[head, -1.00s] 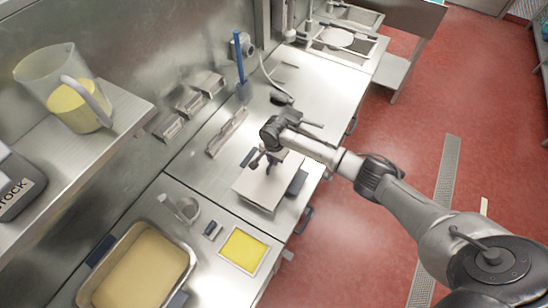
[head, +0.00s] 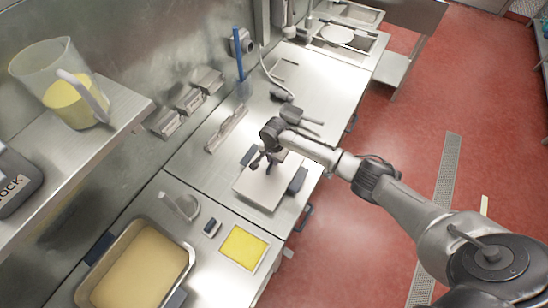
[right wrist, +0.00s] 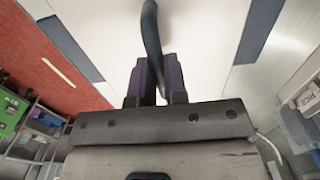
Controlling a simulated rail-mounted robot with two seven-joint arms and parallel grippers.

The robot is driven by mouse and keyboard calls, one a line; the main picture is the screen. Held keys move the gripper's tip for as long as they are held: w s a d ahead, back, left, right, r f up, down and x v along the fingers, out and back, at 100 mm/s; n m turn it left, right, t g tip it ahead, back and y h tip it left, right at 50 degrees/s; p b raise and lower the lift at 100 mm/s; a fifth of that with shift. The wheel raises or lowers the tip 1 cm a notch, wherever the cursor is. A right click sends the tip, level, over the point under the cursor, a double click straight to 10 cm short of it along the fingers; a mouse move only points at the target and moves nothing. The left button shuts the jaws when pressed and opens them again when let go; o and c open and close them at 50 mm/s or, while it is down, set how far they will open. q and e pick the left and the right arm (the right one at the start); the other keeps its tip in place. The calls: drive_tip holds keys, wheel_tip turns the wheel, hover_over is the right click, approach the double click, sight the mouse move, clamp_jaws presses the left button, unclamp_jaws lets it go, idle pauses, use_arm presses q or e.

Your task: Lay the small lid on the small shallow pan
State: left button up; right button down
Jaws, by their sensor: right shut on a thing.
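The small lid (head: 262,190) is a flat, pale, nearly square plate with a dark upright handle, and it lies level over the counter. My right gripper (head: 265,161) is above its middle, shut on the handle. The right wrist view shows the dark curved handle (right wrist: 152,40) between the fingers and the pale lid (right wrist: 205,65) behind. The small shallow pan is mostly hidden under the lid; its dark blue grip (head: 298,181) shows at the right, with another at the left. I cannot tell whether the lid fully touches the pan. My left gripper is not in view.
A large pan (head: 190,252) of beige content stands at the lower left. A yellow-filled square tray (head: 244,248) and a metal scoop-like item (head: 181,207) are near it. A dark-headed utensil (head: 292,114) lies behind my gripper. A measuring jug (head: 62,85) stands on the shelf.

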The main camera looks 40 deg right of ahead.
idle(0.4)
drive_tip(key=shift+f, duration=0.1)
drive_tip(key=c, duration=1.1)
unclamp_jaws()
drive_tip(key=shift+o, duration=0.5)
drive_tip(key=shift+f, duration=0.1)
drive_tip(key=o, duration=0.4)
